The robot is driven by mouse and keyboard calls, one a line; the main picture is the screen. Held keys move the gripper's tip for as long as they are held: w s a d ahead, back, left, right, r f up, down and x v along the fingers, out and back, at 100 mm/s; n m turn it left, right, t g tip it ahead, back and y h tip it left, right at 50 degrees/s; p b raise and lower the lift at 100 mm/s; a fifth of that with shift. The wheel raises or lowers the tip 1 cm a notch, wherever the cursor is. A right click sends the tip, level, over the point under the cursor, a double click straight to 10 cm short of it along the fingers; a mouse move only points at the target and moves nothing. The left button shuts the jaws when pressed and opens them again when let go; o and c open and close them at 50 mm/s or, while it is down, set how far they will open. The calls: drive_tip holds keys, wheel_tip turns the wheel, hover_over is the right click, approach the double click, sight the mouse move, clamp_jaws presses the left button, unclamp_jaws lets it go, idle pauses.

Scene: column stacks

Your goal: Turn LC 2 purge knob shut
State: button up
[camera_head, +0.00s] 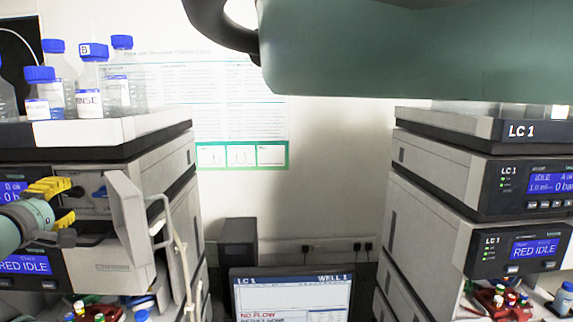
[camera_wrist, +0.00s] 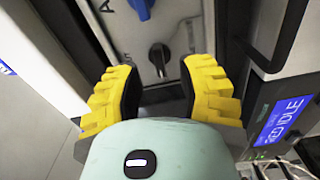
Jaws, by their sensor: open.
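My gripper (camera_head: 68,201) is open in front of the left instrument stack, its yellow fingers (camera_wrist: 210,90) apart and nothing between them. In the wrist view a black knob (camera_wrist: 158,56) on a light panel shows beyond the gap between the fingertips, apart from them. A blue knob (camera_wrist: 142,8) is at the top edge of that view. A blue part (camera_head: 100,192) also shows on the left stack in the head view, just right of the fingers. I cannot tell which knob is the purge knob; no LC 2 label is readable.
An open module door (camera_head: 130,218) stands right of my gripper, with pale tubing (camera_head: 180,250) beside it. Blue-capped bottles (camera_head: 92,80) stand on top of the left stack. The right stack (camera_head: 520,130) is labelled LC 1. A monitor (camera_head: 290,290) stands between the stacks.

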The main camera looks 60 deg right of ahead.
drive_tip(key=shift+p+x, duration=0.5)
drive_tip(key=shift+x, duration=0.4)
drive_tip(key=shift+w+d, duration=0.15)
drive_tip(key=shift+w, duration=0.05)
clamp_jaws()
